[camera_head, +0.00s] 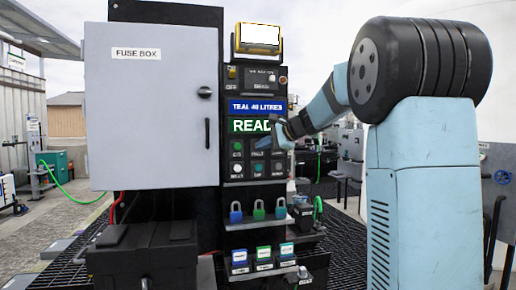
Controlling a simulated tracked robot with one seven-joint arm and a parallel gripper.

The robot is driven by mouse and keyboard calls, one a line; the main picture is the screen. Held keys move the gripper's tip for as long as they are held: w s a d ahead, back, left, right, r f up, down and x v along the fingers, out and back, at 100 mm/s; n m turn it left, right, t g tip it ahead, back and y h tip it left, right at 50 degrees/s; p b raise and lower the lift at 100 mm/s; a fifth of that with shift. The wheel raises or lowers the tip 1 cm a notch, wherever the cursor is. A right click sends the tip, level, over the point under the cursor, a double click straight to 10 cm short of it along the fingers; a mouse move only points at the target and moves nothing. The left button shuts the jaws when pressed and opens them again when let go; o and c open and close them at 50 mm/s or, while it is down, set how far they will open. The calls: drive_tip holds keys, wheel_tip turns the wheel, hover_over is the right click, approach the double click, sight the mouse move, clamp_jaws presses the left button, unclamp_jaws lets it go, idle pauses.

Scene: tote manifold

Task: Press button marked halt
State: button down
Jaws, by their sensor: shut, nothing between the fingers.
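Several round buttons sit in two rows with small labels beneath. The label under the upper middle button (257,154) may read "HALT", but it is too small to be sure. My gripper (270,142) is shut and empty, in front of the panel's upper right part. It hides part of the top row. I cannot tell whether it touches a button.
The grey fuse box (152,100) is closed, left of the panel. A blue sign (257,106) reads "TEAL 40 LITRES". A black case (143,252) stands at lower left.

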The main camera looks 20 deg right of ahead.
drive_tip(key=shift+s, duration=0.7)
drive_tip(key=shift+s, duration=0.1)
drive_tip(key=s, duration=0.4)
drive_tip(key=shift+s, duration=0.4)
idle(0.3)
drive_tip(key=s+a+f+n+g+h, duration=0.2)
drive_tip(key=s+f+n, duration=0.2)
drive_tip(key=s, duration=0.6)
drive_tip(key=s+a+f+n+g+h, duration=0.1)
drive_tip(key=s+a+f+n, duration=0.3)
drive_tip(key=s, duration=0.6)
drive_tip(key=s+d+f+n+h, duration=0.2)
drive_tip(key=s+f+n, duration=0.1)
drive_tip(key=s+f, duration=0.2)
drive_tip(key=s+d+f+n+g+h, duration=0.1)
drive_tip(key=s+d+f+n+h, duration=0.1)
drive_tip(key=s+f, duration=0.4)
drive_tip(key=s+d+h, duration=0.1)
drive_tip(key=s, duration=0.3)
drive_tip(key=shift+n, duration=0.4)
